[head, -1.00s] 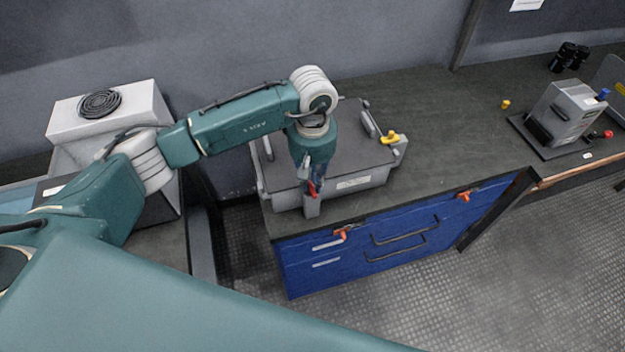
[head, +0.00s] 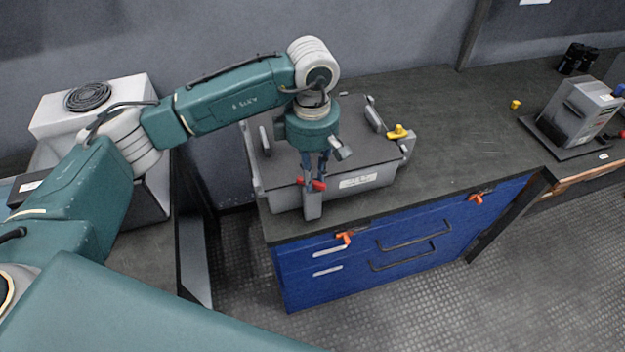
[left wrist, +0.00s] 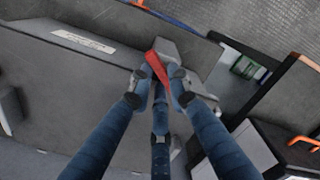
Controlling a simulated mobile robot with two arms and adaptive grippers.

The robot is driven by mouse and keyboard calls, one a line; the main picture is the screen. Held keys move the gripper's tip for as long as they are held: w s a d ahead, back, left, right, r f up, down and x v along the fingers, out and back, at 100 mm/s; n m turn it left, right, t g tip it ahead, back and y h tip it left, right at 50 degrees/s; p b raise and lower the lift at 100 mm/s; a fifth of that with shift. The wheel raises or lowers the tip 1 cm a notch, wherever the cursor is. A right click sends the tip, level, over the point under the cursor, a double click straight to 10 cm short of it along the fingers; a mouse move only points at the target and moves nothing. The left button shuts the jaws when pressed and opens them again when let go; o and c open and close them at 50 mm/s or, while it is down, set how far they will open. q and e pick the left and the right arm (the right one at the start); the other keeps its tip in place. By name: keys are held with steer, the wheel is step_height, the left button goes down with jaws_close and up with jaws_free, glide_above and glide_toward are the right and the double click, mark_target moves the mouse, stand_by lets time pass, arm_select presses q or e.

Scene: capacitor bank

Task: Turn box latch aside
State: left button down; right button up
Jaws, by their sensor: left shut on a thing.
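The grey box (head: 284,196) sits on the dark worktop with its lid down; it also fills the left of the left wrist view (left wrist: 60,75). A red latch (head: 318,185) is at the box's front, near a grey post, and it shows as a red bar in the left wrist view (left wrist: 160,68). My left gripper (head: 312,178) points down at the front of the box. Its blue fingers are shut on the red latch, and the fingertips partly hide it. A yellow latch (head: 398,132) is at the box's right side. My right gripper is not in view.
The blue drawer cabinet (head: 300,282) with orange latches (head: 345,238) is below the worktop (head: 460,115). A grey device (head: 575,118) on a dark base stands at the right, near a small yellow piece (head: 515,104). The worktop between is clear.

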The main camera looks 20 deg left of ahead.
arm_select(q)
steer(key=n+b, duration=0.2)
steer(key=n, duration=0.1)
steer(key=shift+a+n, duration=0.1)
steer(key=shift+n, duration=0.2)
steer(key=shift+n+b, duration=0.8)
steer(key=shift+n, duration=0.8)
steer(key=shift+r, duration=0.1)
steer(key=c, duration=1.6)
jaws_free()
steer(key=shift+c, duration=0.2)
step_height(320, 180, up, 12)
